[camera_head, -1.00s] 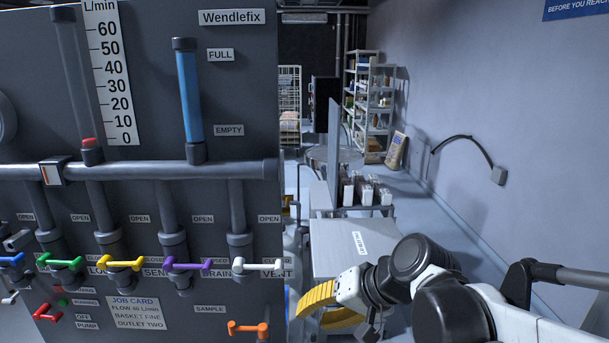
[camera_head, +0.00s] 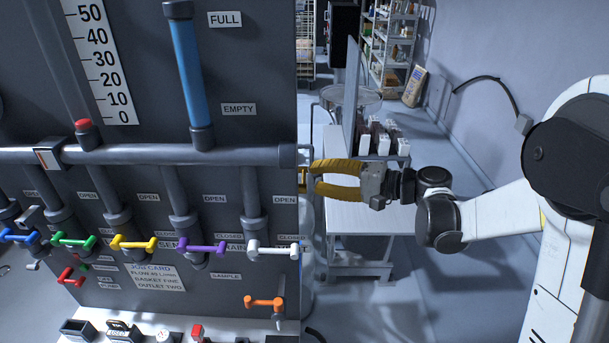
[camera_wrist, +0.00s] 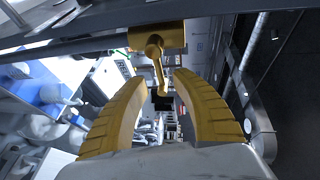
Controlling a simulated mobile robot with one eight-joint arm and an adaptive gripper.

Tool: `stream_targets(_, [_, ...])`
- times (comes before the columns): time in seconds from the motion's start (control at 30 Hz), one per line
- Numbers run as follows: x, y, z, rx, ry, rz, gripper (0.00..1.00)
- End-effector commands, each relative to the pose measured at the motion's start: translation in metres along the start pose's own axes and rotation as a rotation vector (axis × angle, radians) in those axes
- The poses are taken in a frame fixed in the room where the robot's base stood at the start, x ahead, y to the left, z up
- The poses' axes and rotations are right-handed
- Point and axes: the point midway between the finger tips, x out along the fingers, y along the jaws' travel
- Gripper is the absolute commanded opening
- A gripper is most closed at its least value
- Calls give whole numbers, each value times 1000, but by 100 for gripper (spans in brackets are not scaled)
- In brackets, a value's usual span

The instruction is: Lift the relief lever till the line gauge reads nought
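A yellow-brown lever (camera_wrist: 157,62) hangs from a block of the same colour in the wrist view, ahead of and between my fingertips. Its label is not visible. A small yellow piece (camera_head: 302,178) at the panel's right edge seems to be the same lever, mostly hidden. My gripper (camera_head: 314,180) has its yellow fingers spread, pointing left at that edge; in the wrist view the fingers (camera_wrist: 163,98) are apart with nothing held. The L/min scale (camera_head: 98,62) has a red float (camera_head: 83,125) near 0. A round dial's edge barely shows at far left, unreadable.
The dark panel (camera_head: 150,190) carries a row of coloured handles, including a white one (camera_head: 273,250) and an orange one (camera_head: 265,301) near my side. A pale table (camera_head: 370,212) stands behind my gripper. Floor at the lower right is clear.

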Motion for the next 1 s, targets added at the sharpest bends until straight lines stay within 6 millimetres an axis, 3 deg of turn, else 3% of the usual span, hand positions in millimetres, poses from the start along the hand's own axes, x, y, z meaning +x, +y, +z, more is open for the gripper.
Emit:
stream_targets(0.1, [20,0,1,-1,-3,0,32])
stream_targets(0.23, [34,0,0,-1,-1,0,32])
stream_targets(0.6, [39,0,0,-1,1,1,31])
stream_targets(0.7, [39,0,0,-1,1,1,0])
stream_targets(1.0, [39,-1,0,-66,15,-28,0])
